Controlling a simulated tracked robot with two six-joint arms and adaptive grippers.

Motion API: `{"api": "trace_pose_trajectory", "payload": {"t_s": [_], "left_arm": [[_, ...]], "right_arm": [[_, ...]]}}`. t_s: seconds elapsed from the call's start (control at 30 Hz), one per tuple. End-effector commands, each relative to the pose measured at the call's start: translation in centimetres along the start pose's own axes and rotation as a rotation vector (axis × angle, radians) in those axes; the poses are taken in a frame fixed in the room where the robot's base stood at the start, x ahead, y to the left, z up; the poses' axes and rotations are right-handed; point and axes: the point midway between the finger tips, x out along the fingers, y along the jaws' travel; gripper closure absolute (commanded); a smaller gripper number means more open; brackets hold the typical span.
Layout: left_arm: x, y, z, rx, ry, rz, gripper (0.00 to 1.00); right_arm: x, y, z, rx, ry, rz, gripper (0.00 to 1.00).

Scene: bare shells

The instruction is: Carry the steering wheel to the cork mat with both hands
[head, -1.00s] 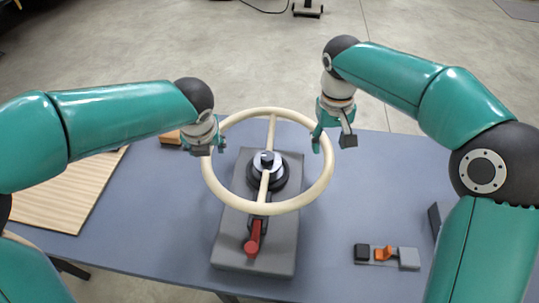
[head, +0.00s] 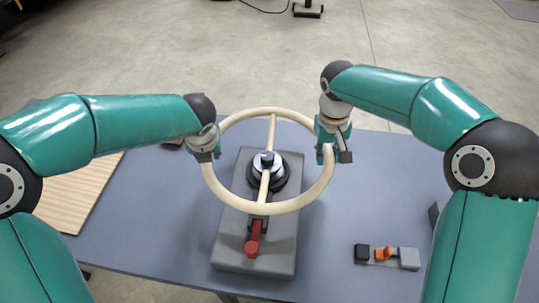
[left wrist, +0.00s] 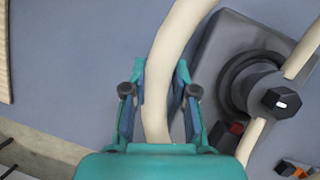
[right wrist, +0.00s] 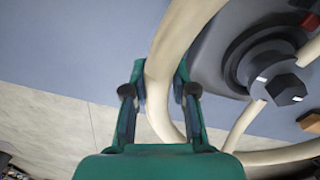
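The cream steering wheel (head: 265,208) sits on a dark hub (head: 267,180) on a grey block (head: 228,245) at mid table. My left gripper (head: 205,153) is at the left of the rim. My right gripper (head: 331,155) is at the right of the rim. A pale wood-grained board (head: 75,200) lies at left; I cannot tell any surface as cork.
A red-ended lever (head: 252,248) sticks out at the block's near end. A small panel with an orange switch (head: 386,253) lies at the right front. The blue-grey table (head: 150,225) is clear between board and block.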

Motion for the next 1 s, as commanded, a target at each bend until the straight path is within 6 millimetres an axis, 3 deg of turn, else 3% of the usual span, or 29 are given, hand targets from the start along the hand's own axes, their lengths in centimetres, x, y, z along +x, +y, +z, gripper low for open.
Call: {"api": "trace_pose_trajectory", "payload": {"t_s": [0.1,0.67,1.0], "left_arm": [[0.0,0.0,0.0,0.0,0.0,0.001,1.0],[-0.4,0.0,0.3,-0.001,-0.004,0.0,1.0],[-2.5,0.1,1.2,-0.001,-0.004,0.0,1.0]], "right_arm": [[0.0,0.1,0.0,0.0,0.0,0.001,1.0],[-0.4,0.2,0.0,0.0,0.002,0.001,1.0],[-2.7,0.3,0.0,-0.001,0.001,0.002,1.0]]}}
